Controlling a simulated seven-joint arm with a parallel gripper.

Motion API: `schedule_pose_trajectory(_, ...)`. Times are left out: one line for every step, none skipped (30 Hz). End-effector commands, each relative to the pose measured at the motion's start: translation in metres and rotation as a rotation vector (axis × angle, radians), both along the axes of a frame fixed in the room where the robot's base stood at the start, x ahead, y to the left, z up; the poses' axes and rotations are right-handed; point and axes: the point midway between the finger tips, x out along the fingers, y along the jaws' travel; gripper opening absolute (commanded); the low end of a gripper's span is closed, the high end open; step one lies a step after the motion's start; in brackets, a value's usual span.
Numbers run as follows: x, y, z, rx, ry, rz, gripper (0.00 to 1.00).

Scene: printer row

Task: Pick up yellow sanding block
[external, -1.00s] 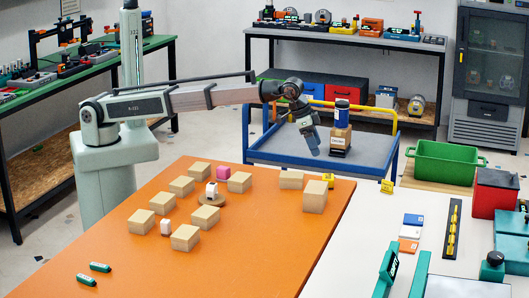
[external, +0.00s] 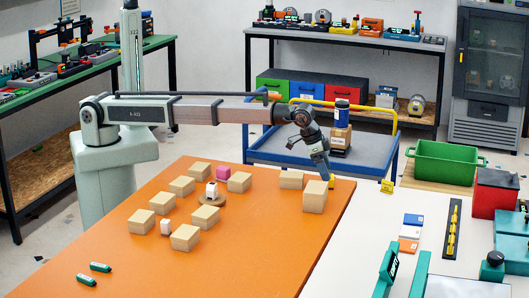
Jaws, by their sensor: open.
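A small yellow block (external: 331,183) shows in the external view, just behind a tall wooden block near the orange table's far right edge. It is partly covered by my gripper and the wooden block. Another small yellow piece with dark marks (external: 387,186) stands further right on the white surface. I cannot tell for sure which is the sanding block. My gripper (external: 324,175) is open and points down and slightly right, with its tips at the partly covered yellow block. Contact between them cannot be made out.
Wooden blocks stand at the orange table's (external: 268,255) far right, including the tall one (external: 314,196). A blue cart (external: 270,150) and a green crate (external: 446,165) are behind. The front middle is clear.

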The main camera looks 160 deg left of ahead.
Motion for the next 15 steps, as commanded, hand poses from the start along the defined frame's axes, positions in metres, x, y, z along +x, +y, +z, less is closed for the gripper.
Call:
schedule_pose_trajectory(0.002,0.003,-0.007,-0.001,0.001,0.0,0.92)
schedule_pose_trajectory(0.003,0.004,-0.01,-0.001,0.001,0.0,0.92)
schedule_pose_trajectory(0.004,0.006,-0.016,-0.002,0.001,0.0,0.92)
schedule_pose_trajectory(0.005,0.007,-0.02,-0.001,0.002,0.0,0.92)
schedule_pose_trajectory(0.006,0.008,-0.024,-0.001,0.002,0.0,0.92)
schedule_pose_trajectory(0.007,0.01,-0.028,-0.001,0.001,0.0,0.92)
schedule_pose_trajectory(0.007,0.011,-0.03,-0.001,0.001,0.0,0.92)
schedule_pose_trajectory(0.008,0.012,-0.033,0.0,0.0,0.0,0.92)
schedule_pose_trajectory(0.008,0.012,-0.035,0.0,0.0,0.0,0.92)
schedule_pose_trajectory(0.008,0.013,-0.036,0.0,0.0,0.0,0.92)
schedule_pose_trajectory(0.008,0.013,-0.037,0.0,0.0,0.0,0.92)
schedule_pose_trajectory(0.008,0.012,-0.037,0.0,0.0,0.0,0.92)
schedule_pose_trajectory(0.008,0.012,-0.037,0.0,0.0,0.0,0.92)
schedule_pose_trajectory(0.008,0.012,-0.036,0.0,0.0,0.0,0.92)
schedule_pose_trajectory(0.008,0.012,-0.036,0.0,0.0,0.0,0.92)
